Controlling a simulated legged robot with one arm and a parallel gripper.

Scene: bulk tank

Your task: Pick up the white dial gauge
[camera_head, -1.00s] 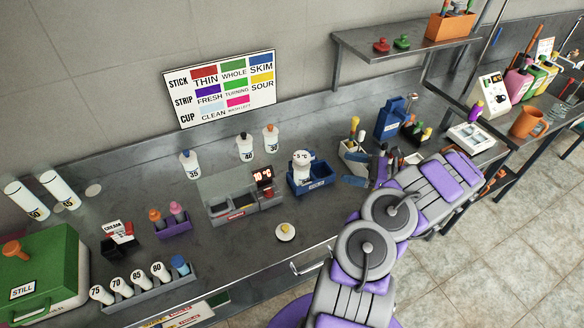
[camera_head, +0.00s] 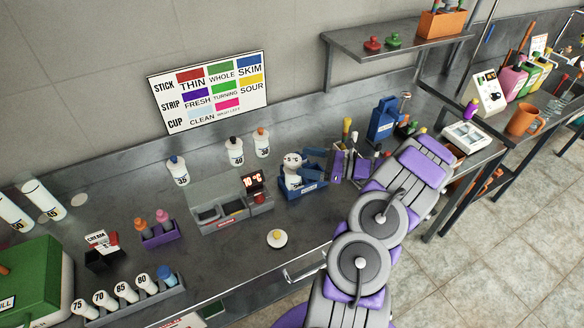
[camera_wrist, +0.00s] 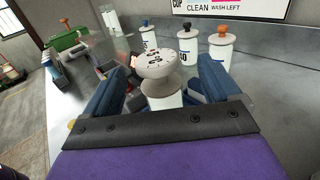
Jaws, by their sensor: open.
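The white dial gauge (camera_head: 293,162) has a round head with dark markings and stands upright at the blue holder (camera_head: 309,190) on the steel counter. In the wrist view the gauge (camera_wrist: 155,62) is ahead of my gripper, near the middle between the jaws. My gripper (camera_head: 314,170) comes from the right, close to the gauge. In the wrist view my gripper (camera_wrist: 160,82) is open, with one blue finger on each side of the gauge. Whether either finger touches it cannot be told. The gauge's lower part is partly hidden by the gripper's dark front edge.
White bottles (camera_head: 236,152) stand behind the gauge, by the wall. A grey unit with a red display (camera_head: 253,184) is just left of the holder. A tool caddy and a blue container (camera_head: 384,121) stand to the right.

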